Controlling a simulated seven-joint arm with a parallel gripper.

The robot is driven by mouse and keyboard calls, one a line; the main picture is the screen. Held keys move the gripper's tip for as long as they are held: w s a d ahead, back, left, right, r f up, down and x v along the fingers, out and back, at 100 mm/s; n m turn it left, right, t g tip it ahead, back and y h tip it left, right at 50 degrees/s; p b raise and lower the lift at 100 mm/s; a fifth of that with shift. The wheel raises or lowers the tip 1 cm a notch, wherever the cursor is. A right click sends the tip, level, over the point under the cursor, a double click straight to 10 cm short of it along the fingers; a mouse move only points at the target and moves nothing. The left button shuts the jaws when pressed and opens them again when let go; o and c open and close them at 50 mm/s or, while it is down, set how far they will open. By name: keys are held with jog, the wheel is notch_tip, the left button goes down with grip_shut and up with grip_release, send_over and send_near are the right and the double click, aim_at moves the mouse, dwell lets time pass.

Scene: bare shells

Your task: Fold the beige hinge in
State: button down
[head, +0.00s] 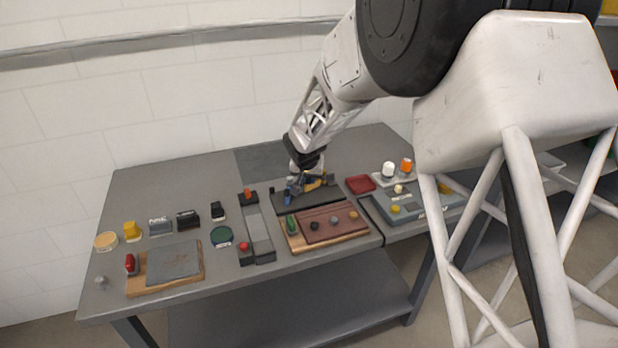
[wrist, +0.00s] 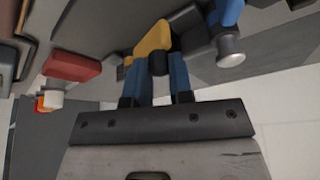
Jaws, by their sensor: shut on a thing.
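The beige hinge (head: 316,184) shows as a tan-yellow strip at the back part of a dark board (head: 308,203) in the head view. In the wrist view the beige hinge (wrist: 153,38) lies at the fingertips. My gripper (head: 304,181) reaches down over the board from behind; in the wrist view its blue fingers (wrist: 157,66) are closed on the hinge. The fingers and a dark part hide some of the hinge, so its exact fold angle is unclear. A blue part (head: 288,197) stands left of the hinge on the same board.
A red tray (head: 360,185) lies right of the board. A wooden board with a brown plate (head: 330,226) lies in front. A dark rail fixture (head: 259,233) stands to the left. Further left is a slate plate on wood (head: 173,262). A grey panel (head: 417,205) lies right.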

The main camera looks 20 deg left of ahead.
jog(key=shift+f, duration=0.2)
jog(key=c, duration=1)
grip_release()
jog(key=shift+r, duration=0.1)
jog(key=shift+r, duration=0.1)
jog(key=shift+v, duration=3.8)
jog(key=shift+c, duration=0.5)
